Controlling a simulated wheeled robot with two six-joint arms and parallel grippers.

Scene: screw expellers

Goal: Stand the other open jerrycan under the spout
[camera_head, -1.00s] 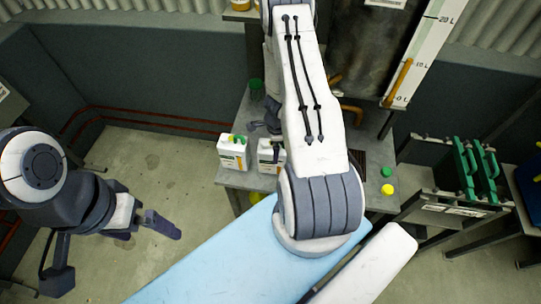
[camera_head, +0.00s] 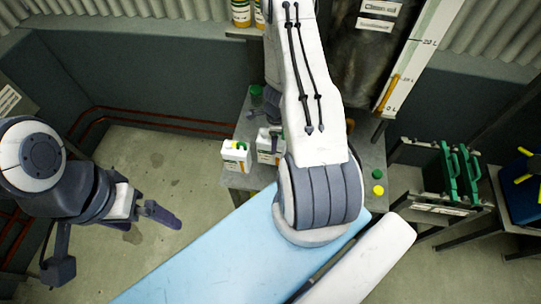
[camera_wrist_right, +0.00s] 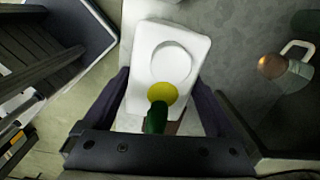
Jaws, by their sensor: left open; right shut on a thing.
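Two white jerrycans stand side by side at the bench's left end: a left jerrycan (camera_head: 236,156) with yellow and green on top, and a right jerrycan (camera_head: 266,150), partly hidden by my right arm. In the right wrist view, my right gripper (camera_wrist_right: 160,98) is shut on a white jerrycan (camera_wrist_right: 143,65). A yellow round piece and a green piece show over its top. In the head view, my right gripper is mostly hidden at the right jerrycan. My left gripper (camera_head: 110,242) is open and empty, away from the bench. I cannot make out the spout for certain.
A green cap (camera_head: 372,172) and a yellow cap (camera_head: 378,188) lie on the bench (camera_head: 376,151) right of my arm. A dark tank with a level scale (camera_head: 418,55) stands behind. Floor at left is clear.

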